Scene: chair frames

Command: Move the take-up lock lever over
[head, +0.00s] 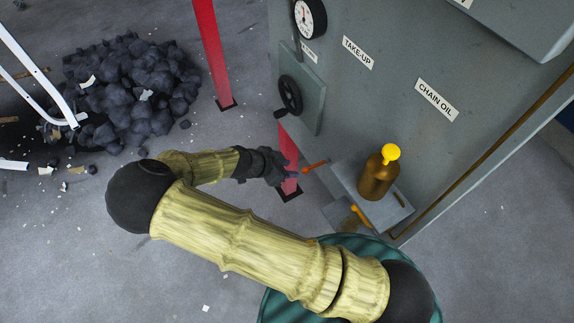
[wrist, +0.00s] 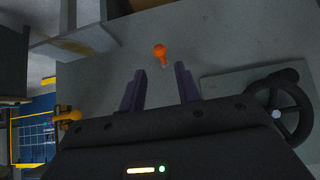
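The lever with an orange knob (head: 316,165) sticks out from the grey cabinet, below the handwheel and left of the oil can. In the wrist view its orange knob (wrist: 159,51) shows just beyond the gap between my fingers. My gripper (head: 289,174) is to the left of the knob in the head view and apart from it. In the wrist view my gripper (wrist: 160,88) is open and empty, with its two dark purple fingers spread. The TAKE-UP label (head: 357,52) is on the panel above. The lever's base is hard to make out.
A black handwheel (head: 290,95) stands out from the cabinet, right of my fingers in the wrist view (wrist: 296,124). A red post (head: 213,52) and coal heap (head: 128,82) are left.

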